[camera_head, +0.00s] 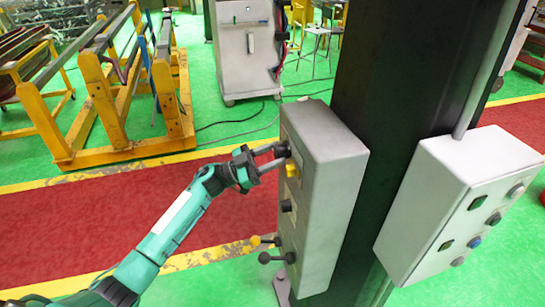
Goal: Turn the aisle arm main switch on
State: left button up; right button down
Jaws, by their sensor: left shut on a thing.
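A grey control box (335,190) is mounted on the dark column in the middle of the view. Its left-facing panel carries a black knob (282,149) near the top, a yellow part (292,169) just below it, and another black knob (286,205) lower down. My left gripper (277,157) reaches in from the left and its fingers are closed around the top black knob, which they partly hide. I cannot tell the knob's switch position. My right gripper is not in view.
Two levers, one with a yellow knob (256,240) and one black (264,258), stick out low on the box. A second grey box (440,190) with several buttons is on the column's right. A yellow rack (160,95) and grey cabinet (246,60) stand behind.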

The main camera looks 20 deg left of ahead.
pick_arm(q)
jog(key=m+g+b, duration=0.2)
jog(key=m+b, duration=0.2)
jog(key=m, duration=0.1)
jog(key=m+g+y+b, duration=0.1)
jog(key=m+g+b, duration=0.1)
jog(key=m+b, duration=0.2)
jog(key=m+g+b, duration=0.2)
jog(key=m+b, duration=0.2)
jog(key=m, duration=0.3)
jog(key=shift+w+a+r+g+b, duration=0.1)
jog(key=shift+w+a+g+b, duration=0.1)
jog(key=shift+g+b, duration=0.1)
jog(key=m+y+b, duration=0.1)
jog(key=m+b, duration=0.1)
jog(key=m, duration=0.1)
jog(key=shift+r+y, duration=0.15)
jog(key=shift+y, duration=0.25)
jog(key=shift+r+m, duration=0.1)
jog(key=shift+m, duration=0.4)
jog(key=o, duration=1)
jog(key=shift+c, duration=0.2)
jog(key=shift+b, duration=0.3)
